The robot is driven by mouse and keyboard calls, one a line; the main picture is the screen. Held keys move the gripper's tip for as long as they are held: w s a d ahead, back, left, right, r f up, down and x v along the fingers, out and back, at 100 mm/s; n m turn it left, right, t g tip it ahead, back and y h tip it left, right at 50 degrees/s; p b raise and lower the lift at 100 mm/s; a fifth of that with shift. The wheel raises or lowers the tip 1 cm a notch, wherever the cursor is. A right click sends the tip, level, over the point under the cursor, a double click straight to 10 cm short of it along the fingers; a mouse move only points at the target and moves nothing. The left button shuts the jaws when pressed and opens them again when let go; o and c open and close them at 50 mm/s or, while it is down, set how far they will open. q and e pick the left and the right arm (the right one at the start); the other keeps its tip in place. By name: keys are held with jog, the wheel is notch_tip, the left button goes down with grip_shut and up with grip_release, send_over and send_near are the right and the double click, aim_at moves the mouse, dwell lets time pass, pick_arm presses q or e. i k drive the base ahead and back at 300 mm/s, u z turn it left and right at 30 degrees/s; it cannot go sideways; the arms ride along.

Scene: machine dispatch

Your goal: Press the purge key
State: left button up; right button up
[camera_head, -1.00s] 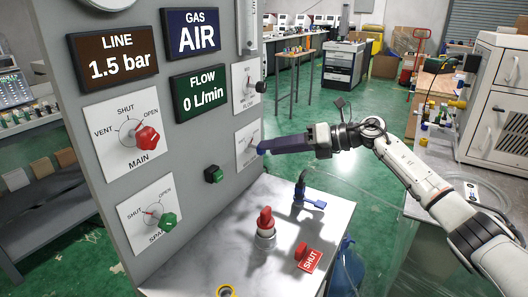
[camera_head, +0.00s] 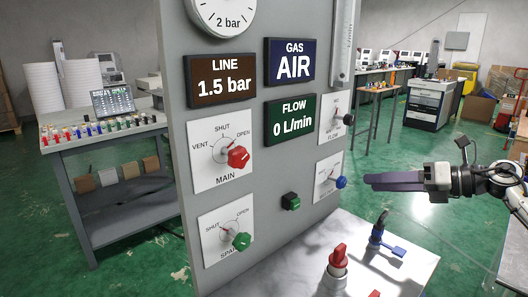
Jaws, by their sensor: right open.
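A grey upright panel (camera_head: 268,226) carries a small dark box with a green key (camera_head: 291,201) low at its middle. I can read no label on this key, so I cannot tell for sure that it is the purge key. My right gripper (camera_head: 368,183) comes in from the right, its dark fingers pointing left at the panel. It is open and empty, to the right of a blue knob (camera_head: 341,182) with a small gap between them in the picture. The green key is farther left and slightly lower. My left gripper is not in view.
The panel also bears a red MAIN knob (camera_head: 238,157), a green knob (camera_head: 241,241) and a black FLOW knob (camera_head: 349,119). Below, a light bench top (camera_head: 410,262) holds a red-capped fitting (camera_head: 338,258) and a blue valve (camera_head: 377,237). Space before the green key looks clear.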

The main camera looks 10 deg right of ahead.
aim_at(295, 204)
jog(key=k, duration=1)
